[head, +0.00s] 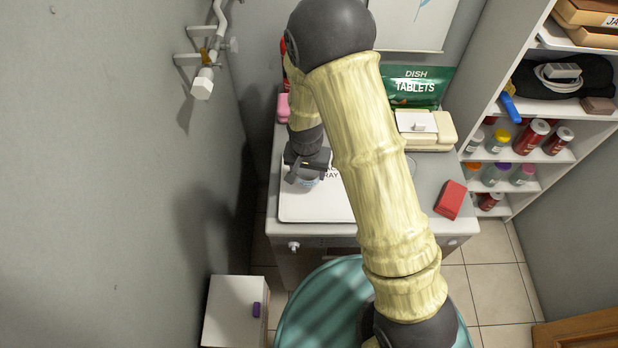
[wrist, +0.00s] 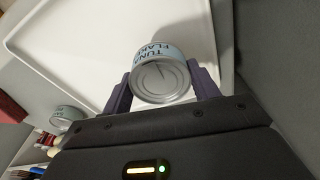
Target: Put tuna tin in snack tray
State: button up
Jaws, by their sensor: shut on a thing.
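My gripper (head: 306,168) is shut on the tuna tin (head: 305,183), a short silver can with a light blue label. In the wrist view the tin (wrist: 164,78) sits between the two dark fingers of my gripper (wrist: 158,90), its label reading "TUNA FLAK". The white snack tray (head: 318,213) lies on the cabinet top under my gripper, its lettering partly hidden by my arm. In the wrist view the tray (wrist: 70,45) spreads behind the tin. I cannot tell whether the tin touches the tray floor.
A red box (head: 450,199) lies right of the tray on the cabinet. A green dish tablets bag (head: 415,86) and a cream container (head: 427,128) stand behind. Another tin (wrist: 66,116) shows at the wrist view's left. Shelves (head: 540,140) stand right; a wall is close left.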

aim_at(308, 179)
jog(key=shift+f+p, duration=0.4)
jog(key=shift+f, duration=1.65)
jog(key=shift+f, duration=0.1)
jog(key=shift+f, duration=0.1)
jog(key=o, duration=1.1)
jog(key=shift+o, duration=0.2)
jog(key=r, duration=0.4)
jog(key=s+r+b, duration=0.1)
jog(key=r, duration=0.3)
jog(key=r+b, duration=0.1)
jog(key=r, duration=0.3)
jog(key=shift+s+a+r, duration=0.15)
jog(key=shift+s, duration=0.05)
